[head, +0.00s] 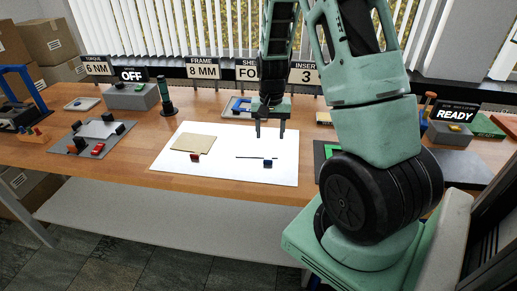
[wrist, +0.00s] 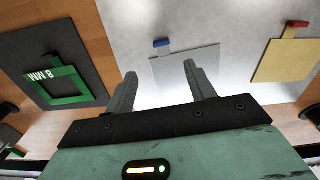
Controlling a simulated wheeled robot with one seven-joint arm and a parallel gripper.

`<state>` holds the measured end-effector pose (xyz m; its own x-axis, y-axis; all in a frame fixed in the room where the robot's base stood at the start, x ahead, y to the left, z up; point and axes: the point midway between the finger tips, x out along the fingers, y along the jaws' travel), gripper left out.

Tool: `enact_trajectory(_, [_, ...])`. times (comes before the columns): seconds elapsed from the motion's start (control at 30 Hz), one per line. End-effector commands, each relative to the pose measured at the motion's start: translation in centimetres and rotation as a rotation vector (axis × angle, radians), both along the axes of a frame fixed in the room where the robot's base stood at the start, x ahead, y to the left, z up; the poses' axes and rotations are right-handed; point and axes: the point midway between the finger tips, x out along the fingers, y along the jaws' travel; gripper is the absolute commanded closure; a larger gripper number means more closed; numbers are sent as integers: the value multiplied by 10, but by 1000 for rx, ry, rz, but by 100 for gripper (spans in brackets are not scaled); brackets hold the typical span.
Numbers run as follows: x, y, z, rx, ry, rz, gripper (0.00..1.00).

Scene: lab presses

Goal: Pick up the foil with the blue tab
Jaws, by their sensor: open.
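The foil is a pale grey sheet (wrist: 187,64) with a small blue tab (wrist: 162,43) on its edge, lying on the white mat. In the head view the blue tab (head: 269,164) stands out near the mat's front right, while the sheet barely shows against the white. My gripper (head: 270,135) is open and empty, above the mat and behind the blue tab as the head view shows it. In the wrist view my fingers (wrist: 160,70) point toward the foil, with the blue tab beyond the fingertips. Their height above the foil is hard to tell.
A tan sheet (head: 193,143) with a red tab (head: 195,157) lies on the left of the white mat (head: 225,172). A dark plate with a green 8 MM frame (wrist: 67,88) is to the right of the mat in the head view. A grey fixture (head: 99,139) stands left.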

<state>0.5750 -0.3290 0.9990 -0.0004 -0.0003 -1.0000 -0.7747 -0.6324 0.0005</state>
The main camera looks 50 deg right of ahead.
Motion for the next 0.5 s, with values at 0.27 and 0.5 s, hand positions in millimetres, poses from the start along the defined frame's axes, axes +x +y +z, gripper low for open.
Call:
enact_trajectory(0.27, [-1, 1, -45, 2, 3, 1, 45])
enact_trajectory(0.5, [-1, 3, -59, 2, 2, 1, 45])
